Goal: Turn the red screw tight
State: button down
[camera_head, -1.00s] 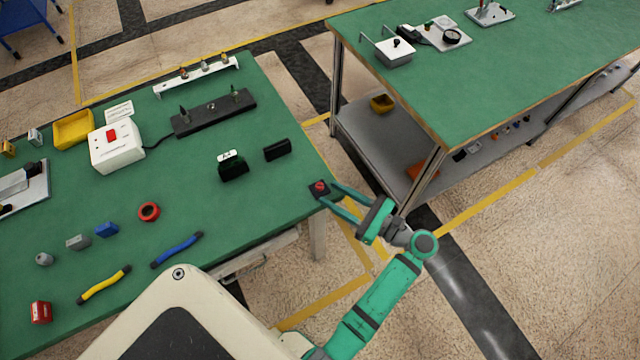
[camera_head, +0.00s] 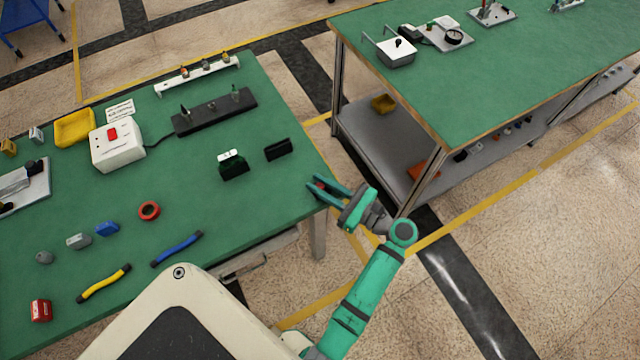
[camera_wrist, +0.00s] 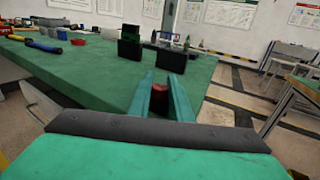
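The red screw (camera_head: 320,186) sits near the right edge of the green workbench, on a small dark base that my fingers now mostly hide in the head view. My gripper (camera_head: 313,183) has a finger on each side of it. In the wrist view, the red head (camera_wrist: 159,94) stands upright between the two green fingers (camera_wrist: 159,100) and fills the gap between them. The fingers look shut on it. A dark part shows below the red head. The screw's thread is hidden.
On the green bench (camera_head: 260,215), a black block (camera_head: 278,149) and a black-and-green block (camera_head: 232,165) stand beyond the screw. A red ring (camera_head: 149,211) and blue-handled tool (camera_head: 177,249) lie farther left. A second bench (camera_head: 480,85) stands across a gap.

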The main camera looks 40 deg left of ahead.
jog(key=shift+m+t, duration=0.4)
jog(key=shift+t, duration=0.2)
jog(key=m+t, duration=0.1)
jog(key=t, duration=0.1)
jog(key=m+t, duration=0.2)
jog(key=t, duration=0.1)
jog(key=shift+s+h, duration=0.15)
jog(key=shift+h, duration=0.15)
jog(key=m+t+h, duration=0.1)
jog(key=m+t, duration=0.1)
jog(key=t, duration=0.1)
jog(key=m+t+h, duration=0.2)
jog(key=m+t, duration=0.1)
jog(key=t, duration=0.1)
jog(key=shift+h, duration=0.3)
jog(key=c, duration=1.6)
grip_release()
jog(key=v, duration=1)
jog(key=shift+s+d, duration=0.2)
jog(key=shift+s, duration=0.05)
